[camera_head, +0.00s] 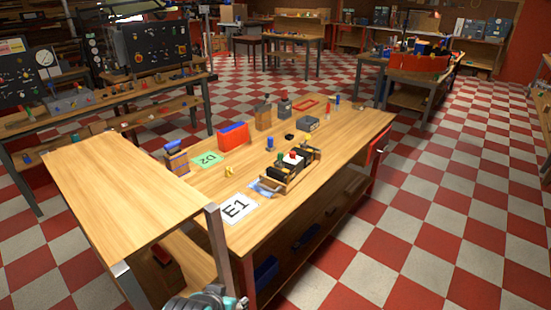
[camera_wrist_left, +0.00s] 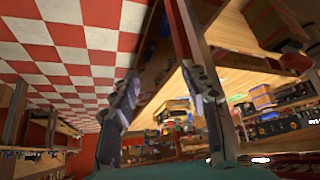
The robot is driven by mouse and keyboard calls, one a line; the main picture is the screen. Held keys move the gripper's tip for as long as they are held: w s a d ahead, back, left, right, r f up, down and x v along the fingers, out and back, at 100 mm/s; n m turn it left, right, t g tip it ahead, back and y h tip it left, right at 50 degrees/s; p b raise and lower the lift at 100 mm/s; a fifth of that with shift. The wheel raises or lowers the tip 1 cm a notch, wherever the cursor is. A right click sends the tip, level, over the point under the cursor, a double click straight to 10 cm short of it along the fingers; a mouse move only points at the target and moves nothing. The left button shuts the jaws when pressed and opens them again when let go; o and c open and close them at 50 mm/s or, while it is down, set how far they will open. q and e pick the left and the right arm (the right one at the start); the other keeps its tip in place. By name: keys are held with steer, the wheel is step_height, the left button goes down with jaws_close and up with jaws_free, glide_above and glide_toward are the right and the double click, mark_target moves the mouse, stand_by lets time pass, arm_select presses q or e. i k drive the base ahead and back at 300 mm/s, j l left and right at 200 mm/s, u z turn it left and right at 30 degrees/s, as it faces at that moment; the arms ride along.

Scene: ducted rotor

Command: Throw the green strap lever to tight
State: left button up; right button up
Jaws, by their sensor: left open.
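I cannot make out a green strap lever for certain in either view. On the long wooden table (camera_head: 340,128) in the head view, a small tray (camera_head: 291,178) holds dark blocks with small green, red and white tops, too small to tell apart. My left gripper shows in the left wrist view (camera_wrist_left: 162,80) with its two fingers spread and nothing between them. In the head view only a grey and teal part of my left arm shows at the bottom edge, low beside the table's near leg. My right gripper is in neither view.
A red box (camera_head: 233,136), a green D2 card (camera_head: 206,160) and a white E1 card (camera_head: 237,207) are on the table. A bare wooden top (camera_head: 122,190) stands at the near left. The checkered floor (camera_head: 420,220) to the right is clear.

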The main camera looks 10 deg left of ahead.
mark_target(280, 155)
steer(key=k+j, duration=0.85)
steer(key=i+l, duration=0.25)
steer(key=i, duration=0.25)
steer(key=i+l+z, duration=0.1)
steer(key=i+l, duration=0.15)
steer(key=i, duration=0.25)
steer(key=i+l, duration=0.2)
steer(key=i, duration=0.3)
steer(key=z, duration=0.05)
